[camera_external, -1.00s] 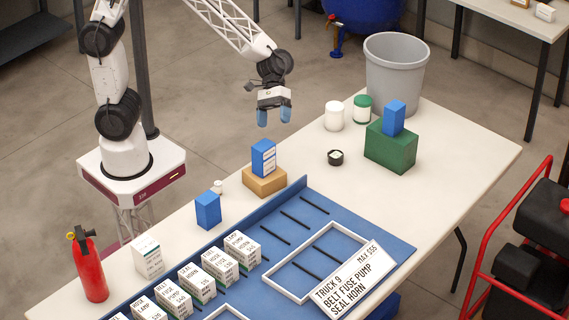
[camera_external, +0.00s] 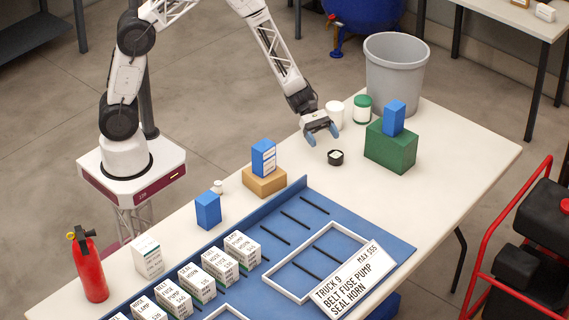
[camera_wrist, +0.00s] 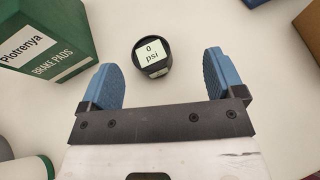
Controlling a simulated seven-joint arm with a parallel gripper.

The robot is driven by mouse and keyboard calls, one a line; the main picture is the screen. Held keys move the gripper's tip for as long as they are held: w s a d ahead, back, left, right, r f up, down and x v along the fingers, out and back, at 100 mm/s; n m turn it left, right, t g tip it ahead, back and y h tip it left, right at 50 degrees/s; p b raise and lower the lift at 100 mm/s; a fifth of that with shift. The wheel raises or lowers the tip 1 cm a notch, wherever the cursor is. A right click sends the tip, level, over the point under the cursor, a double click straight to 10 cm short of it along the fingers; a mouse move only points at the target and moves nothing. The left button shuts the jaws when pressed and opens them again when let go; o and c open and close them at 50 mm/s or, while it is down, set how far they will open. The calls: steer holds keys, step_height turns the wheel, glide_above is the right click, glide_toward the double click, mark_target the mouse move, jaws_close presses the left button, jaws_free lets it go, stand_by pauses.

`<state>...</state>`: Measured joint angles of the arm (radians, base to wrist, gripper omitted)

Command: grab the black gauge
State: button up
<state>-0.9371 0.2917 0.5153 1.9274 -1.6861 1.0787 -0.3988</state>
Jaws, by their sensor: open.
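The black gauge (camera_external: 335,157) is a small round black piece with a pale face, standing on the white table just past my fingertips. In the wrist view the gauge (camera_wrist: 152,56) shows "0 psi" on its face and lies between the lines of my two blue fingers, a little beyond their tips. I see no contact with the gauge.
A green box (camera_external: 389,148) with a blue box (camera_external: 394,117) on top stands right of the gauge. A white jar (camera_external: 334,114) and a green-lidded jar (camera_external: 362,109) stand behind. A blue box on a tan block (camera_external: 265,181) stands to the left. The table right of the tray is clear.

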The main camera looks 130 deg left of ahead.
mark_target(335, 153)
steer(key=shift+s+a+f+n+t+y, duration=0.2)
steer(key=shift+s+a+f+n, duration=0.1)
steer(key=shift+a+f, duration=0.2)
steer(key=shift+s+a+f+n+t+y, duration=0.1)
steer(key=shift+s+a+f+n+y, duration=0.15)
steer(key=shift+a+f, duration=0.25)
steer(key=shift+w, duration=0.1)
steer(key=shift+x, duration=1.35)
steer(key=shift+d, duration=0.1)
steer(key=shift+x, duration=2.55)
steer(key=c, duration=1.1)
